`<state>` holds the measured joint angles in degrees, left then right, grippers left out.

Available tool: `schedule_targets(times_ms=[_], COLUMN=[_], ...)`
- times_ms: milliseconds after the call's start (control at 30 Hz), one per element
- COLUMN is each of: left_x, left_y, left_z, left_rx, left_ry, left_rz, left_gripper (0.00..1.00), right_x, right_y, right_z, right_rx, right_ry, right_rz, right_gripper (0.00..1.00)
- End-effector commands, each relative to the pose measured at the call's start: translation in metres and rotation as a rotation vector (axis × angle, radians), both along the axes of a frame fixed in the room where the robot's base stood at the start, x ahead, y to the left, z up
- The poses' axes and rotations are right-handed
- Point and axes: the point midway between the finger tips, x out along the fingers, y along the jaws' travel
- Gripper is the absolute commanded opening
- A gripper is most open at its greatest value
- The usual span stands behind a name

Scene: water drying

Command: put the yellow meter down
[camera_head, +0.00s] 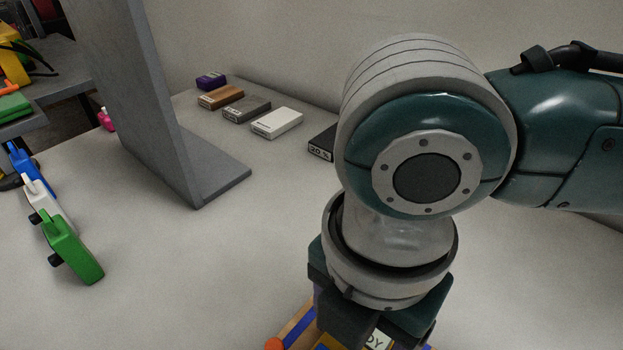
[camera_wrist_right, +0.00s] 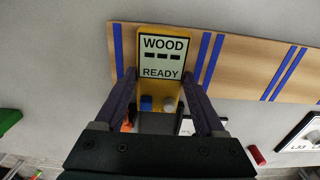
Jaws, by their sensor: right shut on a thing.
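The yellow meter (camera_wrist_right: 171,91) is between the fingers of my right gripper (camera_wrist_right: 161,80) in the right wrist view. Its display reads "WOOD" and "READY", with a blue and a white button below. In the head view my right gripper (camera_head: 375,325) is at the bottom edge, shut on the meter. Only a bit of the meter's yellow body (camera_head: 325,345) and part of its display show there. A wooden board with blue stripes (camera_wrist_right: 250,60) lies behind the meter in the wrist view. I cannot tell whether the meter touches it. My left gripper is not in view.
A grey upright panel with a foot (camera_head: 150,110) stands at the left. Blue, white and green tools (camera_head: 73,252) lie left of it. Several small blocks (camera_head: 276,123) line the back wall. The table between is clear. A labelled white card (camera_wrist_right: 300,140) shows in the wrist view.

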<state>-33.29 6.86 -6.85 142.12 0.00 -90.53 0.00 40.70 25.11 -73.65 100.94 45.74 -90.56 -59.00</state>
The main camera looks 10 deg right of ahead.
Motion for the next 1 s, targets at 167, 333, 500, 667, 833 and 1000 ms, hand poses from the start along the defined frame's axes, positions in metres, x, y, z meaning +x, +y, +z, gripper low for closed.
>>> schedule_targets(times_ms=[167,333,500,667,833,1000], left_x=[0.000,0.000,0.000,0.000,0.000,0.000], left_y=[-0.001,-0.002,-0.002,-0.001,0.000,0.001], left_z=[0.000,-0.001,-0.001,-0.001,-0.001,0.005], left_rx=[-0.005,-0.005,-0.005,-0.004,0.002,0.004], left_ry=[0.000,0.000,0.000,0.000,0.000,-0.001], left_rz=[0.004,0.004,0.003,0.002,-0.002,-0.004], left_gripper=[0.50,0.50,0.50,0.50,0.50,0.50], right_x=[0.001,0.001,0.000,0.000,0.000,0.001], right_y=[0.000,0.001,0.001,0.000,0.000,0.001], right_z=[-0.001,-0.004,-0.004,-0.004,-0.004,0.011], right_rx=[0.002,0.002,0.001,0.001,0.001,0.002], right_ry=[-0.002,-0.002,-0.002,-0.002,-0.002,-0.003], right_rz=[0.001,0.001,0.001,0.001,0.001,0.001], right_gripper=[0.00,0.00,0.88,1.00,1.00,1.00])
